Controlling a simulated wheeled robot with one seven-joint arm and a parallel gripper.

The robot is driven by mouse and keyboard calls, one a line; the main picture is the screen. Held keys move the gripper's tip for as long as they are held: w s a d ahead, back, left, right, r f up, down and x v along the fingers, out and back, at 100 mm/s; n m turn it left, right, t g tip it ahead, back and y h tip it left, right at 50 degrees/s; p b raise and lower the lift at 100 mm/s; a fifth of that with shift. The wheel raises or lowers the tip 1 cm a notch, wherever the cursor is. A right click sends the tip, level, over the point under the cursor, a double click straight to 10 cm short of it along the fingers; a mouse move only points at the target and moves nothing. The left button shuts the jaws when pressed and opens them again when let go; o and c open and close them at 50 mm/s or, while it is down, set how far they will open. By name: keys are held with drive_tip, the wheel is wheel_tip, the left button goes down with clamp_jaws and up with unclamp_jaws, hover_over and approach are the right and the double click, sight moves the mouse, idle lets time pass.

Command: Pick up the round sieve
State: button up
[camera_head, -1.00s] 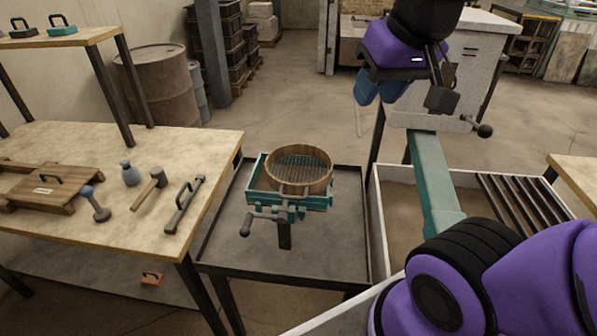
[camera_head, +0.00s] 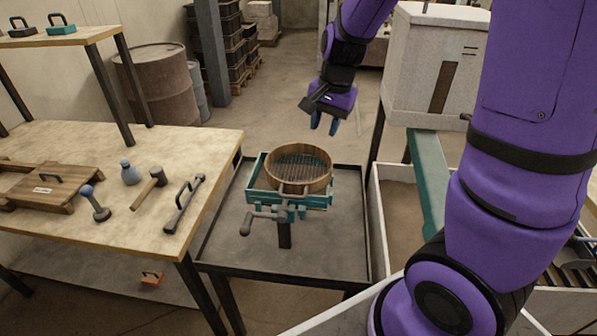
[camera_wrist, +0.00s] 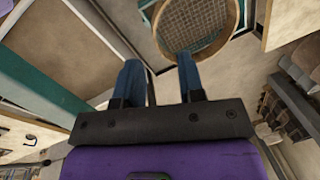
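The round sieve (camera_head: 299,168) has a wooden rim and a wire mesh. It sits in a teal frame (camera_head: 256,180) on the grey tray table between the workbench and the sandbox. My gripper (camera_head: 325,124) hangs above and slightly right of the sieve, apart from it, with two blue fingers pointing down. In the wrist view the sieve (camera_wrist: 197,25) shows at the top, beyond the fingertips. The fingers of my gripper (camera_wrist: 159,66) are spread with nothing between them.
A handle (camera_head: 246,228) sticks out of the frame's front. A light box with a teal beam (camera_head: 428,180) stands right of the tray table (camera_head: 340,245).

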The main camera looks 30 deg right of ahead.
sight(322, 178)
drive_tip(key=w+d+f+m, duration=0.1)
drive_tip(key=f, duration=0.6)
drive_tip(key=w+d+f+m+g, duration=0.1)
drive_tip(key=w+f, duration=0.1)
drive_tip(key=f, duration=0.5)
drive_tip(key=w+d+f+m+h, duration=0.1)
drive_tip(key=f, duration=0.6)
drive_tip(key=shift+w+f+m, duration=0.15)
drive_tip(key=shift+w+m, duration=0.1)
drive_tip(key=shift+m, duration=0.15)
clamp_jaws()
